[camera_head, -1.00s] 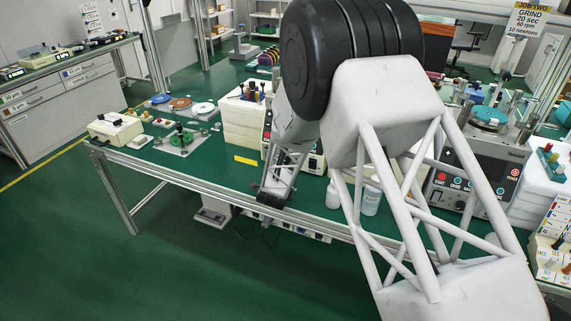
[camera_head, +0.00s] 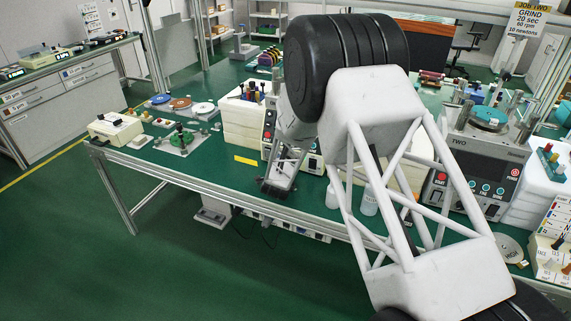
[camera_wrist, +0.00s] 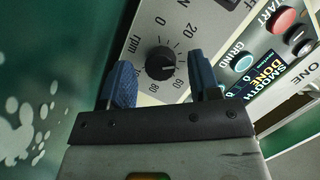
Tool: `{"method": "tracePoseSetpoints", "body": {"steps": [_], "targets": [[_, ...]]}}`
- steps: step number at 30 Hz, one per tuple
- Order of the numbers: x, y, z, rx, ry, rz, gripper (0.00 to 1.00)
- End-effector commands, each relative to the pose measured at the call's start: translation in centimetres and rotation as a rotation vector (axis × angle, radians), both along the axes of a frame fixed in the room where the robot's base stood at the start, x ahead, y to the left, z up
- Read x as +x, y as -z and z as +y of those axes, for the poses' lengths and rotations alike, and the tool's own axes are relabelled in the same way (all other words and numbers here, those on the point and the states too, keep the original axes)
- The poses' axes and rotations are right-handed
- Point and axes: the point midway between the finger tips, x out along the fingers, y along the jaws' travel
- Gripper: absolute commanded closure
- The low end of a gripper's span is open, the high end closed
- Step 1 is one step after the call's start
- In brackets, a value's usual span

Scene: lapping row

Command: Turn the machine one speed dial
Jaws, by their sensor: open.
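The black round speed dial (camera_wrist: 160,62) of machine one shows in the wrist view, on a pale panel with an rpm scale around it. Its pointer is too small to read surely. My gripper (camera_wrist: 158,68) is open, with one blue fingertip on each side of the dial in the picture. I cannot tell whether the fingers touch it. A small screen (camera_wrist: 265,72) reads "SMOOTH DONE". In the head view my arm covers most of machine one (camera_head: 268,125), and the dial and fingertips cannot be made out.
A red START button (camera_wrist: 284,18) and a blue-green GRIND button (camera_wrist: 243,62) sit right of the dial. Machine two (camera_head: 478,172) stands to the right. White bottles (camera_head: 368,200) stand near the bench's front edge. A white stacked box (camera_head: 240,125) stands left of machine one.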

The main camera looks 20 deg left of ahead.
Motion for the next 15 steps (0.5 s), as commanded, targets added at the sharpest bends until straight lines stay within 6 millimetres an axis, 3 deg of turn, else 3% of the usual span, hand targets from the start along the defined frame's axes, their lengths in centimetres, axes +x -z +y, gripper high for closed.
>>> {"method": "tracePoseSetpoints", "body": {"steps": [1,10,15], "targets": [[-0.01,-0.01,0.00,0.000,0.000,0.000,0.45],[-0.02,-0.01,0.00,0.000,0.000,0.000,0.91],[-0.02,-0.02,0.02,-0.012,0.000,0.000,0.92]]}}
